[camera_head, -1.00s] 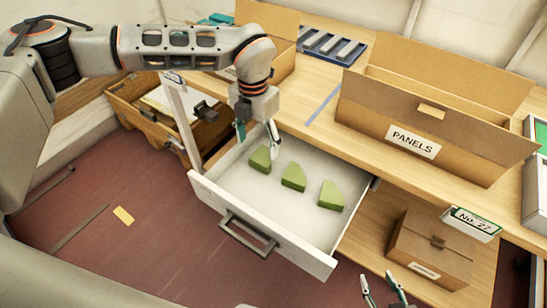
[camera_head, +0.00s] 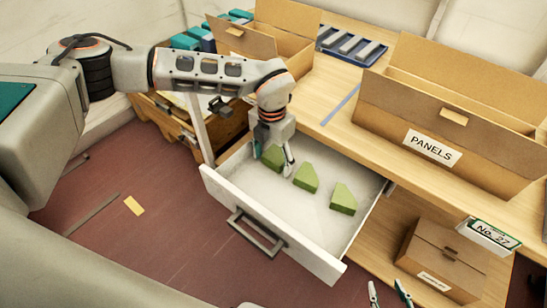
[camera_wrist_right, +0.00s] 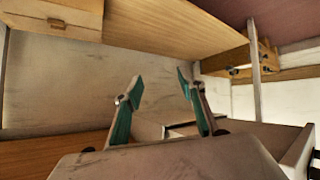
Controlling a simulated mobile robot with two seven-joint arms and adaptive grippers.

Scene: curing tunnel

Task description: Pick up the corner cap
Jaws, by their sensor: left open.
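Three green wedge-shaped blocks, which look like the corner caps, lie in a row in the open white drawer in the head view: a left cap (camera_head: 272,160), a middle cap (camera_head: 306,178) and a right cap (camera_head: 343,198). My left gripper (camera_head: 274,164) is open and points down at the left cap. Its fingers appear to stand on either side of that cap and partly hide it; contact cannot be told. My right gripper (camera_head: 388,292) is at the bottom edge of the head view, apart from the drawer. In the right wrist view its fingers (camera_wrist_right: 158,88) are spread and empty.
The drawer (camera_head: 265,222) projects from under the wooden worktop (camera_head: 330,110). A PANELS carton (camera_head: 380,110) and a blue slotted tray (camera_head: 350,46) stand on top. A closed carton (camera_head: 440,262) sits on the lower shelf. The drawer's front half is clear.

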